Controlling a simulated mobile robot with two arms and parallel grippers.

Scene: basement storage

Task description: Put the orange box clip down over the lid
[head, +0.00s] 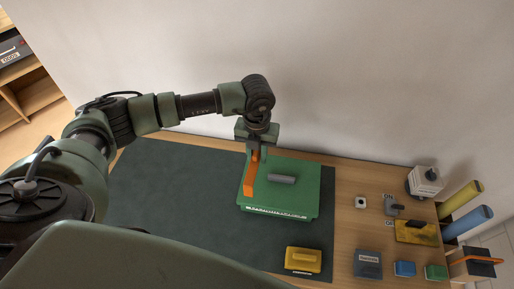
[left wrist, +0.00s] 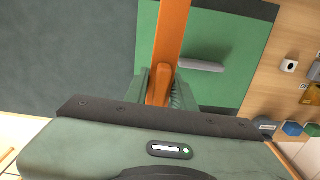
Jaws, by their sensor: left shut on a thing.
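My left gripper (head: 255,146) points down over the left part of the green box and is shut on the orange clip (head: 250,176). The clip is a long flat bar; in the left wrist view it runs up from between the fingers (left wrist: 161,88). The green box (head: 276,212) stands on the dark mat, with its lid (head: 300,196) on top and a grey handle (head: 281,179) on the lid. The clip lies across the lid's left side in the picture, left of the handle. I cannot tell whether it touches the lid. My right gripper is not in view.
A yellow box (head: 303,260) sits at the mat's front right. Small blue, green and yellow items, a white device (head: 425,181) and upright yellow and blue tubes (head: 468,222) crowd the right side. The dark mat (head: 175,195) left of the box is bare. A wall stands behind.

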